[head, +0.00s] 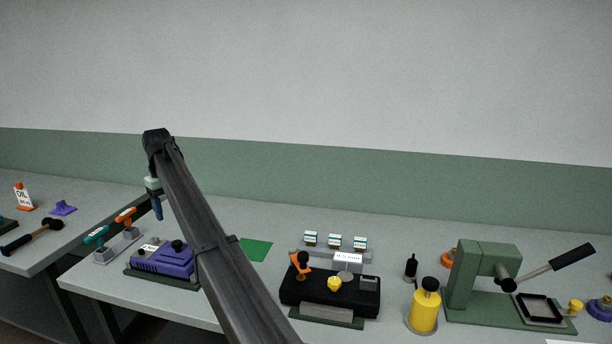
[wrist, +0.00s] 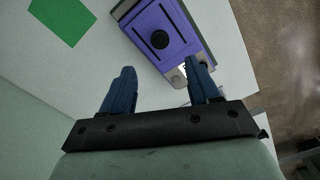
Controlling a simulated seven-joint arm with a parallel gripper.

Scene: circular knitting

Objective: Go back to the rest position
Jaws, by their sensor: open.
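My gripper (wrist: 160,80) is open and empty in the wrist view, with its two blue fingers apart above the grey table. In the head view my gripper (head: 157,212) points down above the left part of the table, behind and above the purple device (head: 163,260). The purple device with a black knob also shows in the wrist view (wrist: 175,22), beyond the fingers. My dark arm crosses the head view and hides part of the table.
A green mat (head: 256,249) lies right of my arm. A rack with orange and teal handled tools (head: 117,246) stands left of the purple device. A black fixture (head: 330,293), a yellow bottle (head: 424,310) and a green lever press (head: 465,275) stand to the right.

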